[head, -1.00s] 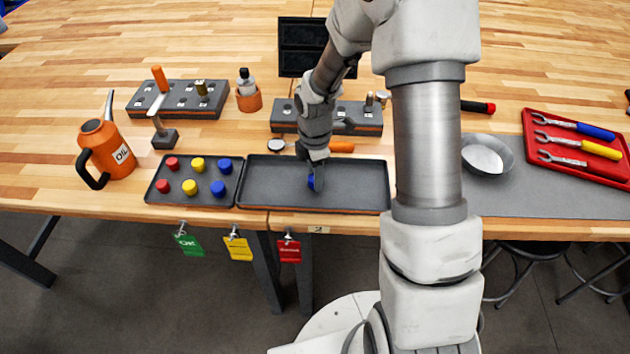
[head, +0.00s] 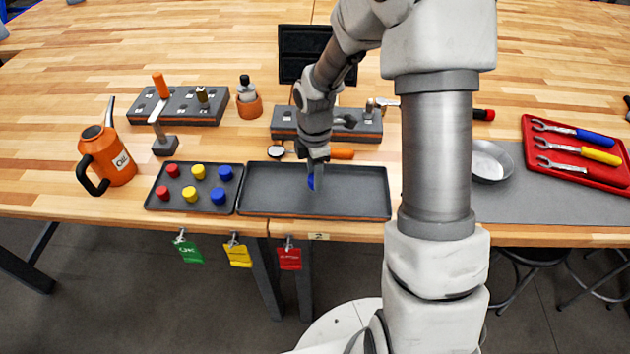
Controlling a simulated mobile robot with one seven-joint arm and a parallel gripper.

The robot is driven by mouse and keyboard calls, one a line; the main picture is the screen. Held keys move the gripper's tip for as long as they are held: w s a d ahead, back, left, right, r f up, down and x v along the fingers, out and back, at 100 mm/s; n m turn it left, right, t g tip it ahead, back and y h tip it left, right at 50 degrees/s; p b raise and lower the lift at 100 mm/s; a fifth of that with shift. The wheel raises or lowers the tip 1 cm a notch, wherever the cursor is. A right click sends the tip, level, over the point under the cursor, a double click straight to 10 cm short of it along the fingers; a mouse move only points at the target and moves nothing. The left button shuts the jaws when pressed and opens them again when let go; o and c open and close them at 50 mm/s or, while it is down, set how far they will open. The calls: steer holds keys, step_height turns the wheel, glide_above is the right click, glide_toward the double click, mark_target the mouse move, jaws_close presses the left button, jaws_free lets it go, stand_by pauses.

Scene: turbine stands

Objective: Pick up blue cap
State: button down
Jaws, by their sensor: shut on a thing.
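A blue cap (head: 311,181) is between the fingers of my gripper (head: 315,182), which is shut on it over the dark grey tray (head: 355,193). The fingers hide part of the cap. I cannot tell whether the cap touches the tray floor. Two other blue caps, one at the back (head: 225,173) and one at the front (head: 218,195), stand in the cap tray (head: 205,206) to the left, beside red and yellow caps.
An orange oil can (head: 108,160) stands left of the cap tray. Grey holder blocks (head: 283,122) stand behind the dark tray. A metal bowl (head: 488,162) and a red wrench tray (head: 560,160) are to the right. Tags hang from the table's front edge.

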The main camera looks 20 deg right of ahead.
steer(key=s+d+r, duration=0.5)
steer(key=d+r, duration=0.3)
steer(key=d, duration=0.2)
steer(key=shift+d+r, duration=0.15)
steer(key=shift+d, duration=0.2)
steer(key=c, duration=1.1)
jaws_free()
jaws_close()
steer(key=shift+w, duration=0.1)
